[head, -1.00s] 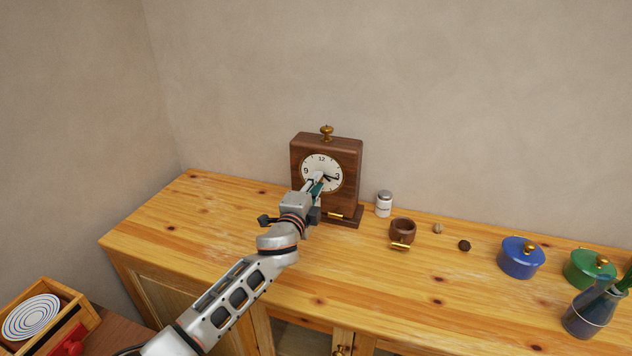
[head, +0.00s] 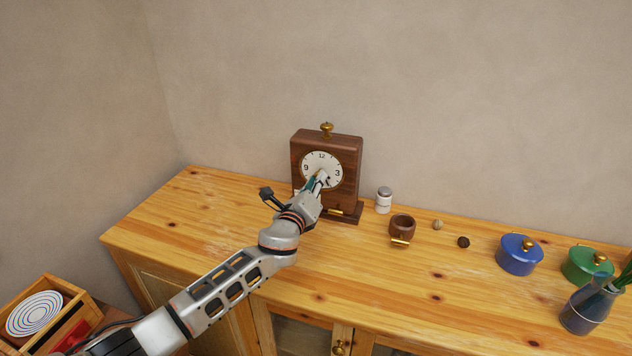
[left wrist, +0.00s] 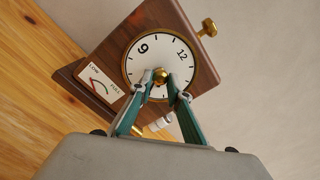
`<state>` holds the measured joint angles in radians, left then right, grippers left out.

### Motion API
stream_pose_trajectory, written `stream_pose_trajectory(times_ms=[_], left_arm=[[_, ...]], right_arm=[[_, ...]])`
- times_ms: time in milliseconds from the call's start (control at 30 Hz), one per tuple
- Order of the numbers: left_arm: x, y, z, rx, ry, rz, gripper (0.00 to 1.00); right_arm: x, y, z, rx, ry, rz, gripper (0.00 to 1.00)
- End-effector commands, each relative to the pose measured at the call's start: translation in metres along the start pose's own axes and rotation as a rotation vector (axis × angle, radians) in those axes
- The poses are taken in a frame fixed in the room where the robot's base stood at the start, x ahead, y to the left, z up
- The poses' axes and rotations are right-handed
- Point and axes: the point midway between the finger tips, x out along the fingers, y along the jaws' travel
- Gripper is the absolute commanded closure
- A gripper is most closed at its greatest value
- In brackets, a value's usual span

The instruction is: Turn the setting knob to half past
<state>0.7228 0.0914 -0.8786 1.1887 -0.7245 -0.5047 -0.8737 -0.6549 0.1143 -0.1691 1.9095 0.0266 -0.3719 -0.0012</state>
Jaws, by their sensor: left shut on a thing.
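A brown wooden clock (head: 346,154) stands upright on the cabinet top against the wall. Its round white dial (head: 318,160) faces me and also shows tilted in the left wrist view (left wrist: 147,54). The brass setting knob (left wrist: 161,75) is at the dial's centre. My left gripper (left wrist: 163,84) is shut on this knob, with a finger on either side. It also shows in front of the lower dial in the head view (head: 319,181). The fingers cover part of the dial, and I cannot read the hands clearly. My right gripper is not in view.
A second brass knob (head: 327,129) tops the clock. A gauge plate (left wrist: 98,84) is on its front. To the right are a white jar (head: 384,200), a brown cup (head: 402,228), a blue pot (head: 519,255), a green pot (head: 588,266) and a vase (head: 583,312). The wooden top (head: 218,207) left of the clock is clear.

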Motion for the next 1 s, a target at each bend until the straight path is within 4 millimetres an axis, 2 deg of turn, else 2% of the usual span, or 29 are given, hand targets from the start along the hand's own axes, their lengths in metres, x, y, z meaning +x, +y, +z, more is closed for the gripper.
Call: stream_pose_trajectory(times_ms=[200,500,1000], left_arm=[[-0.0001,0.0005,-0.0008,0.186,0.002,-0.001,1.00],[-0.0001,0.0014,-0.0007,0.368,0.002,0.000,1.00],[-0.0004,0.0019,-0.0015,0.455,0.003,0.000,1.00]], right_arm=[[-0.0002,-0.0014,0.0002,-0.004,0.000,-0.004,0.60],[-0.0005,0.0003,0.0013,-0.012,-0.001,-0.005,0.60],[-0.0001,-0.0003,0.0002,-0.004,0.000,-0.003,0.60]])
